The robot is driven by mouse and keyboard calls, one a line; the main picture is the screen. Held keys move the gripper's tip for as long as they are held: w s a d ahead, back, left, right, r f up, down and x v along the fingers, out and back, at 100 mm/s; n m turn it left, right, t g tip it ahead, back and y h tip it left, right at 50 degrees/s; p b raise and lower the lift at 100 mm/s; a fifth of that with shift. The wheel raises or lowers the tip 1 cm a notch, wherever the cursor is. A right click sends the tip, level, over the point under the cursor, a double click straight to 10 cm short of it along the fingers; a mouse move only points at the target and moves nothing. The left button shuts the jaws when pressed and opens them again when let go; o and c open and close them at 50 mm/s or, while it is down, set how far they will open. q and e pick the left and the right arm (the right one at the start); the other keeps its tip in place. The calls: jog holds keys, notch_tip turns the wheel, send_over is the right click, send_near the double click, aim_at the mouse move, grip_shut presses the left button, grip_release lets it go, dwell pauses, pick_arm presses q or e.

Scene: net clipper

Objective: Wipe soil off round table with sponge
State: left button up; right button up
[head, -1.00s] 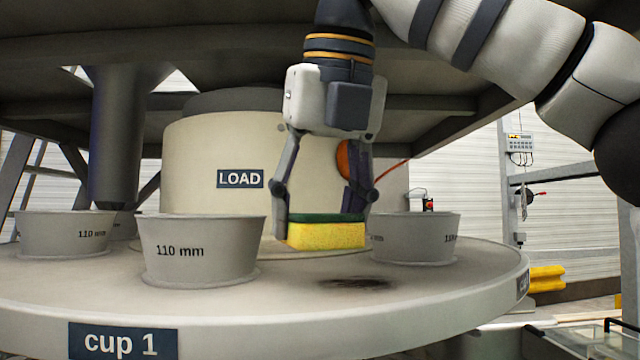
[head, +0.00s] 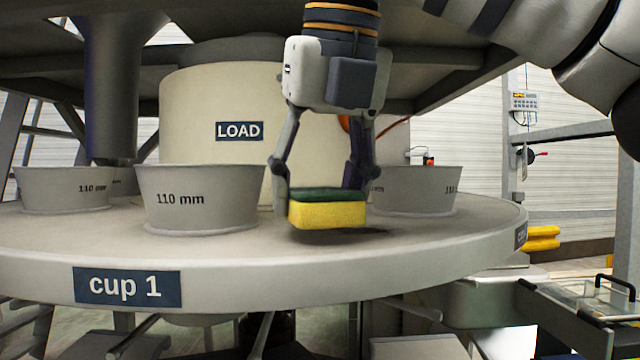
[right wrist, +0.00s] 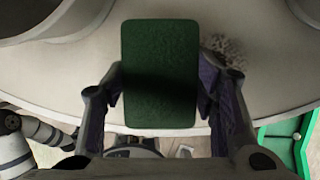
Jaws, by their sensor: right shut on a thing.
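My right gripper (head: 322,190) is shut on a sponge (head: 328,214), yellow below with a dark green top. The sponge is just above or on the round table (head: 225,262), near its front edge; I cannot tell if it touches. In the right wrist view the sponge's green face (right wrist: 160,75) lies between the two fingers. A dark, speckled soil patch (right wrist: 226,52) shows on the table beside the right finger. In the head view the soil is mostly hidden behind the sponge, with a dark area at its right.
Grey cups stand on the table: one left of the sponge (head: 200,198), one behind right (head: 415,190), one far left (head: 63,188). A cream drum (head: 215,90) labelled LOAD rises behind. A dark structure (head: 430,92) hangs overhead. The table front is clear.

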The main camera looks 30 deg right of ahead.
aim_at(368, 230)
jog(key=shift+f, duration=0.85)
jog(key=shift+s+d, duration=0.3)
jog(key=shift+d, duration=1.5)
jog(key=shift+s+d, duration=0.25)
jog(key=shift+d, duration=1.5)
jog(key=shift+s+d, duration=0.3)
jog(key=shift+d, duration=1.5)
jog(key=shift+w+a+f, duration=0.1)
jog(key=shift+w+a, duration=0.1)
jog(key=shift+a, duration=0.9)
jog(key=shift+w+a+f, duration=0.1)
jog(key=shift+w+a, duration=0.05)
jog(key=shift+a, duration=0.95)
jog(key=shift+w+a+r, duration=0.1)
jog(key=shift+w+a, duration=0.05)
jog(key=shift+a, duration=0.9)
jog(key=shift+w+a+r, duration=0.1)
jog(key=shift+w+a, duration=0.1)
jog(key=shift+a, duration=0.85)
jog(key=shift+w+a+r, duration=0.1)
jog(key=shift+w+a, duration=0.05)
jog(key=shift+a, duration=0.9)
jog(key=shift+r, duration=3.05)
